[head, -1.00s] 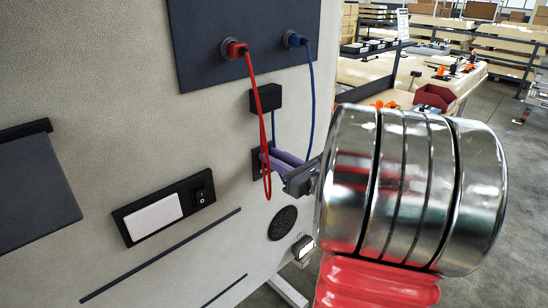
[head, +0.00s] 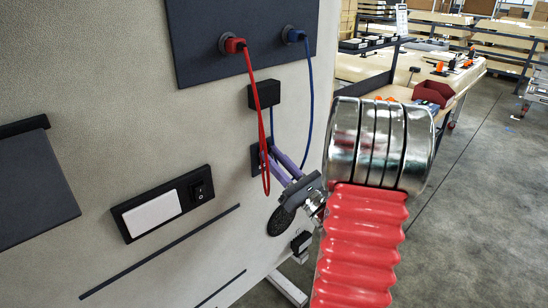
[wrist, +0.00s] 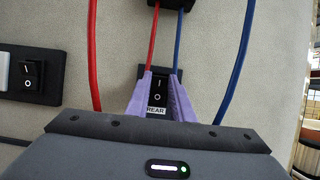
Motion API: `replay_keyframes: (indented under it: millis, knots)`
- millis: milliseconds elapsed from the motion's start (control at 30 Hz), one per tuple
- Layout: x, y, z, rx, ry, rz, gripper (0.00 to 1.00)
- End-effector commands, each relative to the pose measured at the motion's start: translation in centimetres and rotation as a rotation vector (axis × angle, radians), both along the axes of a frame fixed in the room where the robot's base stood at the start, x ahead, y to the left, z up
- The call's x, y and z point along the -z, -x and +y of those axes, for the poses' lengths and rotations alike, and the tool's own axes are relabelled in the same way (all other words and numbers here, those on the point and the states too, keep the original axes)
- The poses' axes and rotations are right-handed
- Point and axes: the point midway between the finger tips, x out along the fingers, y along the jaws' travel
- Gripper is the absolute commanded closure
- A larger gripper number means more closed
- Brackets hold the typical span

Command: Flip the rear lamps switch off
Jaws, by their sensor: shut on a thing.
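The rear lamps switch (wrist: 158,90) is a black rocker marked I above O, on a dark plate with a white REAR label (wrist: 156,110). Which half is pressed in, I cannot tell. My gripper (wrist: 162,76) has its two purple fingers on either side of the switch, close against it and shut on it. In the head view my gripper (head: 268,152) reaches up to the dark switch plate (head: 255,160) on the wall panel. There the fingers and the red cable hide the rocker.
A red cable (head: 262,110) hangs in a loop in front of the fingers; a blue cable (head: 311,95) hangs behind. A black box (head: 265,96) sits above the switch. Another rocker switch (head: 199,191) with a white plate (head: 152,214) is at the left. A round grille (head: 280,222) is below.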

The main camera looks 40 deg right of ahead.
Motion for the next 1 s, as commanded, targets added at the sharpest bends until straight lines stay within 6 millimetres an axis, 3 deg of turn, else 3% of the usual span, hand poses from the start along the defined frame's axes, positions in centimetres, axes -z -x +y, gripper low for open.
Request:
replay_keyframes:
  millis: [367,400,633,1000]
  knots:
    - [0.11,0.04,0.06,0.000,0.000,-0.012,1.00]
    - [0.11,0.04,0.05,0.000,0.000,-0.011,0.76]
    - [0.09,0.03,0.03,0.000,0.000,-0.011,0.60]
    - [0.28,0.42,-0.05,0.001,-0.001,-0.011,0.60]
